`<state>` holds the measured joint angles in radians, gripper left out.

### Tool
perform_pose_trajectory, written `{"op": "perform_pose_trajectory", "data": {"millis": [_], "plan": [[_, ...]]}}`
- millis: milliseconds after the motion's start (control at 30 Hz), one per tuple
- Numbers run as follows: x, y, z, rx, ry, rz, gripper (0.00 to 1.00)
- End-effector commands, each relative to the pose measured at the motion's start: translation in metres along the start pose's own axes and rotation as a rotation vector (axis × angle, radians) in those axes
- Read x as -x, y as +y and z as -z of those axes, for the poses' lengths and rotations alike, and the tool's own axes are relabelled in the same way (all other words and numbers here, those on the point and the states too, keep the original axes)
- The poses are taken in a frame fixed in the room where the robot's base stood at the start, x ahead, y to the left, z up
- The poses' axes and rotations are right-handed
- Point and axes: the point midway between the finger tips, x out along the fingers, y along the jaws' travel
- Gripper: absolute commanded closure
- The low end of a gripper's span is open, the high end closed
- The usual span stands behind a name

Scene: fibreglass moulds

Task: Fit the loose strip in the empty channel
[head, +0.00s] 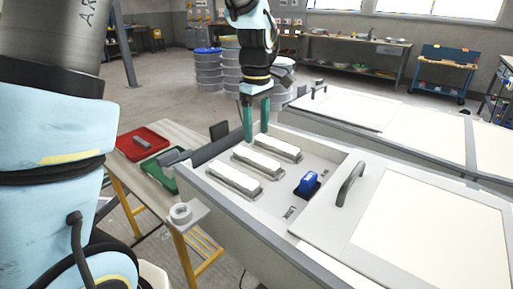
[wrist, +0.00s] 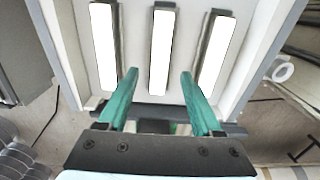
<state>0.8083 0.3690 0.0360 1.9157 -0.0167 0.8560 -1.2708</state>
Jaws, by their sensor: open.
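In the head view three white strips lie side by side in an open-topped grey mould box: a near strip (head: 235,180), a middle strip (head: 257,162) and a far strip (head: 279,148). Each seems to sit in a grey channel. I cannot tell which is loose, and I see no clearly empty channel. My gripper (head: 256,136) is open, pointing down above the strips' far left end. In the wrist view its green fingers (wrist: 159,78) stand apart, with the middle of three strips (wrist: 160,50) showing between them. Nothing is held. Contact and height are unclear.
A blue switch-like part (head: 308,183) stands on the box floor. A panel with a dark handle (head: 350,183) covers the box's right part. A red tray (head: 128,153) and a green tray (head: 152,177) lie on a side table. A dark bar (head: 208,148) runs along the box's left end.

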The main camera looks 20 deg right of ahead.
Motion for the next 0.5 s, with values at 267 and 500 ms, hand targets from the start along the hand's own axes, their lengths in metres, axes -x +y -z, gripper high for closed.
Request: {"op": "perform_pose_trajectory", "data": {"millis": [267,500], "plan": [[0.037,0.0,0.0,-0.001,0.0,-0.001,0.33],[0.043,0.0,0.0,-0.001,0.0,0.001,0.33]]}}
